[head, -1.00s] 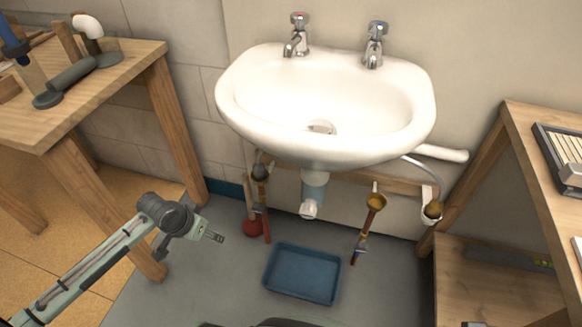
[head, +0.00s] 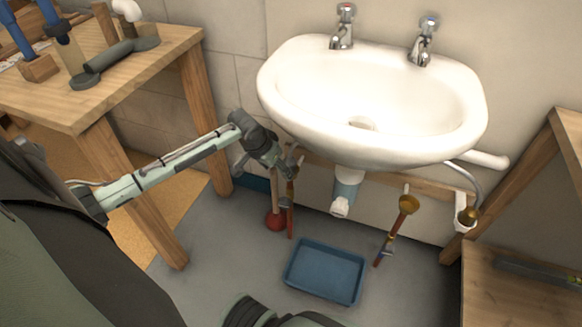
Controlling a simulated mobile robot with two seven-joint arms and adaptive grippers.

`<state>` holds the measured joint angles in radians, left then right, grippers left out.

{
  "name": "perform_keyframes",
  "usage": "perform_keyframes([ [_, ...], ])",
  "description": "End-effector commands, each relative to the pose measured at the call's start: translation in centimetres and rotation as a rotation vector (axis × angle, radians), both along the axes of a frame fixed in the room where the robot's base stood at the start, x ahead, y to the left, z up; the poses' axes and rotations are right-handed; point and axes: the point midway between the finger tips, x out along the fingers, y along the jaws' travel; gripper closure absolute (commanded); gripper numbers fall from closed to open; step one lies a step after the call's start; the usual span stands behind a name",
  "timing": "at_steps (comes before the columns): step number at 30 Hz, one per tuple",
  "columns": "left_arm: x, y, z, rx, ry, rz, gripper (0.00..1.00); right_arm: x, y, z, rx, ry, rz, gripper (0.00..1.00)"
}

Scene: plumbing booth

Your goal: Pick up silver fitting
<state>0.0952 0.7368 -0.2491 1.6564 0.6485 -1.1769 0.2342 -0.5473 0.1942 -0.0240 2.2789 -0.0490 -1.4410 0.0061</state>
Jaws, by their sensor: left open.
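My left gripper (head: 291,170) is open, under the left front edge of the white sink. Its fingers are at the top of the left upright supply pipe (head: 290,222). In the earlier view a dull silver-grey fitting sat at that pipe's top; the gripper now hides most of it. I cannot tell whether the fingers touch it.
The white sink (head: 330,140) hangs just above the gripper. A red plunger (head: 276,222) stands beside the left pipe. A blue tray (head: 325,272) lies on the floor. A wooden workbench (head: 75,115) is at left.

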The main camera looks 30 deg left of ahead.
Motion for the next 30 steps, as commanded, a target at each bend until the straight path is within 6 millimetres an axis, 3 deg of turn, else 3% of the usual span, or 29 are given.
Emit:
perform_keyframes([
  [8, 2.3, -0.1, 0.0, 0.0, 0.0, 0.0, 0.43, 0.0, 0.1, 0.9, -0.001, -0.01, -0.002, 0.6],
  [14, 5.7, -0.2, 0.0, 0.0, -0.002, 0.001, 0.43, -0.6, 0.1, 1.2, -0.004, -0.002, -0.007, 0.6],
  [19, 6.4, -0.2, -2.4, 0.001, 0.003, 0.0, 0.43, -1.3, 0.0, 2.8, -0.008, -0.011, -0.013, 0.6],
  [28, 6.6, -0.1, -2.8, 0.002, 0.001, 0.0, 0.43, -1.3, 0.0, 3.3, -0.011, -0.013, -0.011, 0.6],
  [30, 6.6, -0.1, -2.8, 0.002, 0.001, 0.0, 0.49, -1.3, 0.1, 3.3, -0.011, -0.013, -0.011, 0.6],
])
